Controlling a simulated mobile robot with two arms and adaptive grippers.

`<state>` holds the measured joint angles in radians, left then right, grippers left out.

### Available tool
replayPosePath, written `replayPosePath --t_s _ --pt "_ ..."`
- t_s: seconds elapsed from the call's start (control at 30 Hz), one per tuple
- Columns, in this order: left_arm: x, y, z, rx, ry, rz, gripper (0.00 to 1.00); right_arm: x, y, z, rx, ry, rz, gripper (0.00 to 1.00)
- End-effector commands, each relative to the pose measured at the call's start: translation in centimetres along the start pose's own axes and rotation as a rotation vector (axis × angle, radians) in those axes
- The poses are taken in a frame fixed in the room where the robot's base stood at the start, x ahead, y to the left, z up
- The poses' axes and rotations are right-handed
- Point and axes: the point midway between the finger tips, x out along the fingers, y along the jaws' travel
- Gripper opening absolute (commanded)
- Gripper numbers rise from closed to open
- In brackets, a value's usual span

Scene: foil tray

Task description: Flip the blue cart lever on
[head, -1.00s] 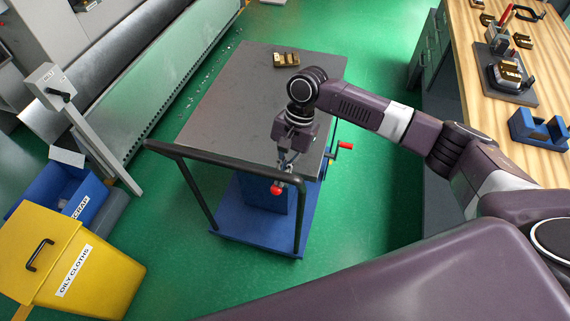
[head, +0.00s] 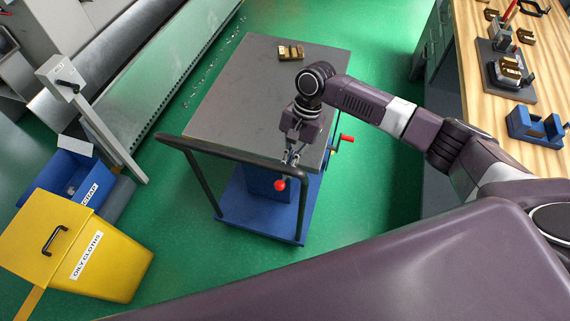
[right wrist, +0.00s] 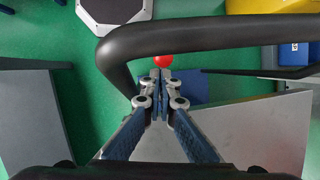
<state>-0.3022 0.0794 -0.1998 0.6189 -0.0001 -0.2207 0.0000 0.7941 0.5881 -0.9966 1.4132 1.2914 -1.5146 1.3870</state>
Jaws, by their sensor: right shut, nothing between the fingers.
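The blue cart has a dark grey top (head: 262,95), a blue base (head: 235,217) and a black push bar (head: 235,153). A lever with a red ball knob (head: 279,185) shows at its near end, by the push bar. My right gripper (head: 288,166) points down there, close to the knob, shut and empty. In the right wrist view the red knob (right wrist: 162,61) sits just past the closed fingertips (right wrist: 158,78), beside the push bar (right wrist: 200,37). I cannot tell whether they touch. The lever's shaft is mostly hidden. My left gripper is not in view.
A red crank handle (head: 347,138) sticks out from the cart's right side. A brass-coloured block (head: 290,52) lies on the cart top. A yellow oily-cloths bin (head: 120,272) and blue scrap bin (head: 45,180) stand left. A wooden bench (head: 470,60) is at right.

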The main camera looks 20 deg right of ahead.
Motion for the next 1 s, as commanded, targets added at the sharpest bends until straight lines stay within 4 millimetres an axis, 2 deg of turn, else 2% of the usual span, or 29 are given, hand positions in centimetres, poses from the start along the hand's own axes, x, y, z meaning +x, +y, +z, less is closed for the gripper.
replayPosePath --t_s 0.03,0.07,0.13,0.2,0.4,0.5,0.7,1.0 --pt "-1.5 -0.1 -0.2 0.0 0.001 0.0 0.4 -1.2 0.1 0.1 0.002 0.0 0.0 0.0" --pt "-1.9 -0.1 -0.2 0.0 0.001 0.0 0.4 -1.5 0.2 0.1 0.002 -0.001 0.0 0.0" --pt "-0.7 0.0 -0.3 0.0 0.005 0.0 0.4 -2.2 0.2 -0.1 -0.003 0.002 -0.006 0.0" --pt "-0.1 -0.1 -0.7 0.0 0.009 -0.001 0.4 -3.9 0.3 0.4 -0.004 0.002 -0.006 0.0" --pt "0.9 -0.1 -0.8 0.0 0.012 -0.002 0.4 -8.0 0.4 1.3 -0.002 0.002 -0.005 0.0" --pt "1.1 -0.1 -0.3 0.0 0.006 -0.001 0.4 -9.3 0.5 1.6 -0.001 0.0 -0.003 0.0" --pt "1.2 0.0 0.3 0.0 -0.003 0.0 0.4 -10.6 0.6 2.0 -0.001 -0.001 -0.001 0.0" --pt "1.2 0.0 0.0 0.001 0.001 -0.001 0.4 -10.7 0.6 2.0 -0.001 -0.001 -0.001 0.0"
